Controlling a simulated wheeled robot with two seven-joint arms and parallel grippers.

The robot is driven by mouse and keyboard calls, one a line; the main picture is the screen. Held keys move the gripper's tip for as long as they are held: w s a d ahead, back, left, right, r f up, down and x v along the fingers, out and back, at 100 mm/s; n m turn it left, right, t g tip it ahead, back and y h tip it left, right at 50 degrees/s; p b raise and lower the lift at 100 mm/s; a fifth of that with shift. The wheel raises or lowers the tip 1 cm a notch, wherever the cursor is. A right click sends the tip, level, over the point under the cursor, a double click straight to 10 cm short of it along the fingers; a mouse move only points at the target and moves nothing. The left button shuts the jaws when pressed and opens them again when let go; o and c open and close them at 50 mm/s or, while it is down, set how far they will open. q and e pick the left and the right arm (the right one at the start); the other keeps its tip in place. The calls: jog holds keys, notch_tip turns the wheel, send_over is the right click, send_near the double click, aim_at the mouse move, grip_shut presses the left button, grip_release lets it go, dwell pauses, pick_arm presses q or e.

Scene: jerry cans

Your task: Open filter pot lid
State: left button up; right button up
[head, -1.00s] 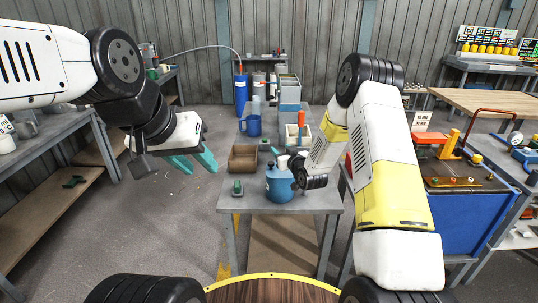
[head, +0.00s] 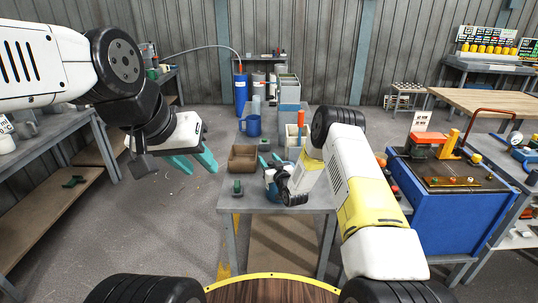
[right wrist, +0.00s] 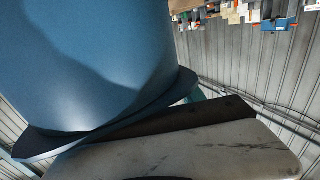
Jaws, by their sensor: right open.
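A blue pot (head: 270,187), likely the filter pot, stands near the front of the central table. My right gripper covers much of it in the head view, and I cannot make out its lid. My right gripper (head: 271,163) is open at the pot, its teal fingertips showing just above and behind it. I cannot tell whether it touches the pot. In the right wrist view a large blue rounded surface with a flared rim (right wrist: 90,75) fills the left side, very close to the camera. My left gripper (head: 194,163) is open and empty, in the air left of the table.
The grey table (head: 245,205) also holds a brown open box (head: 243,158), a blue mug-shaped vessel (head: 251,126), a small green object (head: 237,187) and a light-coloured bin (head: 294,138). A blue workbench (head: 440,220) stands to the right.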

jog(key=shift+w, duration=0.1)
grip_shut()
dwell(1.4)
